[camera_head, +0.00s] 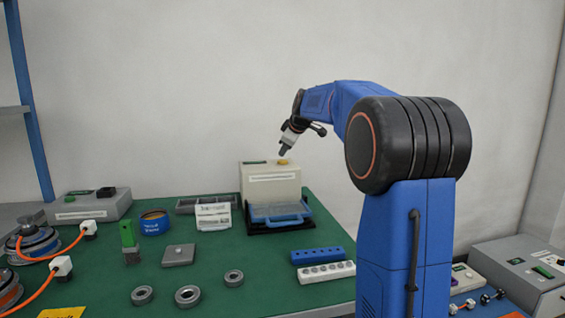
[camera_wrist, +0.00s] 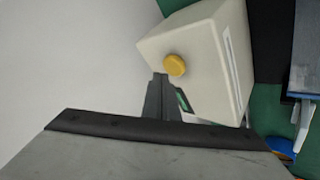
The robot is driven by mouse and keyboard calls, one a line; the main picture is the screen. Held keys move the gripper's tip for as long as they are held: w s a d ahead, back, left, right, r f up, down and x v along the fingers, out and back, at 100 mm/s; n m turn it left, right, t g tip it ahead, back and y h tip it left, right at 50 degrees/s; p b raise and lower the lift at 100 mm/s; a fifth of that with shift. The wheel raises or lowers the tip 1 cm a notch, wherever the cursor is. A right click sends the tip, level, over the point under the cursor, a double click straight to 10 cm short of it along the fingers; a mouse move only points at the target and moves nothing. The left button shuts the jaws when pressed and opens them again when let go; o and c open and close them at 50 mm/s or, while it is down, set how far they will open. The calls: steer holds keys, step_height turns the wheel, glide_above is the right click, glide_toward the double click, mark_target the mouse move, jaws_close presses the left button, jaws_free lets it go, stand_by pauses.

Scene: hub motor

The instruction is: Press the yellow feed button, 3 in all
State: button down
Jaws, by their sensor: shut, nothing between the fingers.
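The yellow feed button (camera_head: 282,162) sits on top of a cream box-shaped feeder (camera_head: 270,188) at the back of the green table. In the wrist view the round yellow button (camera_wrist: 174,65) shows on the top face of the cream feeder (camera_wrist: 215,50). My gripper (camera_head: 283,152) is shut and empty, pointing down just above the button in the head view. In the wrist view the fingertips (camera_wrist: 160,78) appear beside the button's lower left edge. I cannot tell whether they touch it. A green display on the feeder is partly hidden by the fingers.
A blue tray (camera_head: 278,212) lies in front of the feeder. A white card (camera_head: 213,216), a blue tin (camera_head: 154,222) and a grey control box (camera_head: 90,205) stand to its left. Bearing rings (camera_head: 187,295) lie at the front. A white wall is behind.

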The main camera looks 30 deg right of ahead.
mark_target(284, 161)
steer(key=shift+f, duration=0.9)
stand_by(1.0)
steer(key=shift+r, duration=0.95)
steer(key=shift+r, duration=0.1)
steer(key=shift+r, duration=2.4)
